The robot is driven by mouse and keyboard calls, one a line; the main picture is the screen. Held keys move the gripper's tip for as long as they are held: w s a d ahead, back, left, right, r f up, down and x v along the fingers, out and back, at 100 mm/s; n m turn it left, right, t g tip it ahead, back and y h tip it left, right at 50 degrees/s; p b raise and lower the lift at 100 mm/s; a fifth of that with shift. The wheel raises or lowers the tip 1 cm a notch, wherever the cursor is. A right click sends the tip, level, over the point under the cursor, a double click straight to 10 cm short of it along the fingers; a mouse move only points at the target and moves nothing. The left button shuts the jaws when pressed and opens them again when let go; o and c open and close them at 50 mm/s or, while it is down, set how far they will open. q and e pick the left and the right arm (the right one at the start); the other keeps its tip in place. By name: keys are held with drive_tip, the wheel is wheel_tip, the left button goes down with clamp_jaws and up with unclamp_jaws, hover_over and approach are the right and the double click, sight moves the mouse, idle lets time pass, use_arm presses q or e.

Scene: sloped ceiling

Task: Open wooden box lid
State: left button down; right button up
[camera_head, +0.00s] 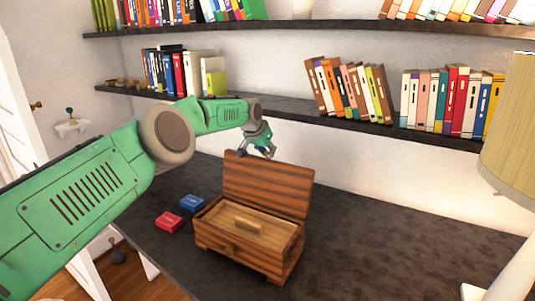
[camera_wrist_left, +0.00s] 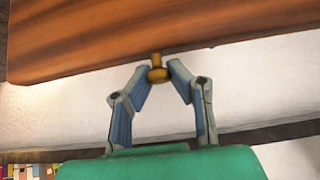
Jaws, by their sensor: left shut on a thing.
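The wooden box (camera_head: 265,259) stands on the dark table. Its lid (camera_head: 268,184) is raised, standing roughly upright at the back of the box. The inside shows a lighter wooden panel with a small wooden bar on it. My left gripper (camera_head: 262,150) is at the top edge of the lid, its arm reaching over from the left. In the left wrist view, its fingertips (camera_wrist_left: 159,66) are closed around a small brass knob (camera_wrist_left: 158,75) at the edge of the lid (camera_wrist_left: 120,35). My right gripper is not in view.
A red box (camera_head: 168,222) and a blue box (camera_head: 191,203) lie left of the wooden box. A lamp (camera_head: 510,130) stands at the right edge. Bookshelves (camera_head: 290,106) run along the wall behind. The table right of the box is clear.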

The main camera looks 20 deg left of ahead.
use_arm(q)
drive_tip(key=shift+w+r, duration=0.1)
drive_tip(key=shift+r, duration=0.3)
drive_tip(key=c, duration=1.4)
unclamp_jaws()
drive_tip(key=shift+c, duration=0.2)
drive_tip(key=shift+s, duration=0.2)
drive_tip(key=shift+d+f, duration=0.1)
drive_tip(key=v, duration=1.2)
